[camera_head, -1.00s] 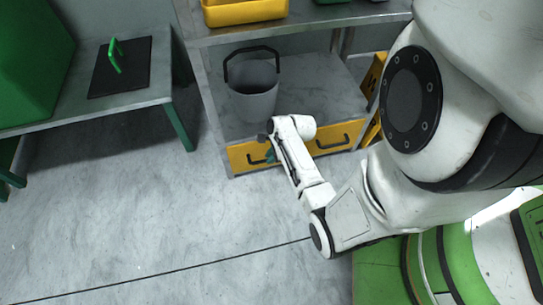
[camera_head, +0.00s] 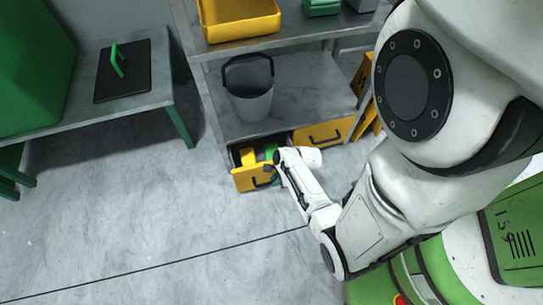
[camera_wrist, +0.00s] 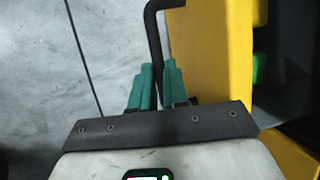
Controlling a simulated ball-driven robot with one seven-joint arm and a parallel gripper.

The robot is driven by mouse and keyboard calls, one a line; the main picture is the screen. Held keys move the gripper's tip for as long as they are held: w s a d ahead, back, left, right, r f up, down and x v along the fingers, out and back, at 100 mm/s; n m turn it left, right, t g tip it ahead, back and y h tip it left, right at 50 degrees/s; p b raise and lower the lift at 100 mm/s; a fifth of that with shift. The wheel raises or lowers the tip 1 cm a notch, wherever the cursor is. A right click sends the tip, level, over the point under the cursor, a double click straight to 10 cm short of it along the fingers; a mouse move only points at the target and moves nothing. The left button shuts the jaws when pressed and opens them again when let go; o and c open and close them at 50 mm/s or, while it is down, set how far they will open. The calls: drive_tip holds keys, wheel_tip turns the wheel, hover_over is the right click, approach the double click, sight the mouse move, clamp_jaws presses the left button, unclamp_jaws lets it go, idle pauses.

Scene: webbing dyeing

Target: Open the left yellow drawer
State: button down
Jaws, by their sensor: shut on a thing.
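The left yellow drawer (camera_head: 251,178) is pulled partly out from under the metal shelf unit. A yellow thing and a green thing show inside it. Its front also shows in the wrist view (camera_wrist: 205,50). My gripper (camera_wrist: 160,85) has teal fingers and is shut on the drawer's black handle (camera_wrist: 153,35). In the head view the handle (camera_head: 262,183) sits at the drawer front, and my gripper (camera_head: 271,170) is beside it, partly covered by my wrist. The right yellow drawer (camera_head: 322,133) is shut.
A grey bucket (camera_head: 249,95) stands on the lower shelf above the drawers. A yellow bin (camera_head: 238,22) is on the upper shelf. A table (camera_head: 130,104) with a black mat stands at the left. The floor (camera_head: 150,220) in front is clear.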

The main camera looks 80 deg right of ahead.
drive_tip(key=s+a+p, duration=0.2)
drive_tip(key=s+a, duration=0.1)
drive_tip(key=a, duration=0.4)
drive_tip(key=s+a+p, duration=0.2)
drive_tip(key=a+p, duration=0.1)
drive_tip(key=a, duration=0.4)
drive_tip(key=shift+s, duration=0.4)
drive_tip(key=c, duration=1.1)
unclamp_jaws()
drive_tip(key=shift+p, duration=0.3)
drive_tip(key=p+v, duration=0.5)
drive_tip(key=v, duration=0.5)
drive_tip(key=shift+s+r, duration=0.15)
drive_tip(key=shift+r, duration=0.2)
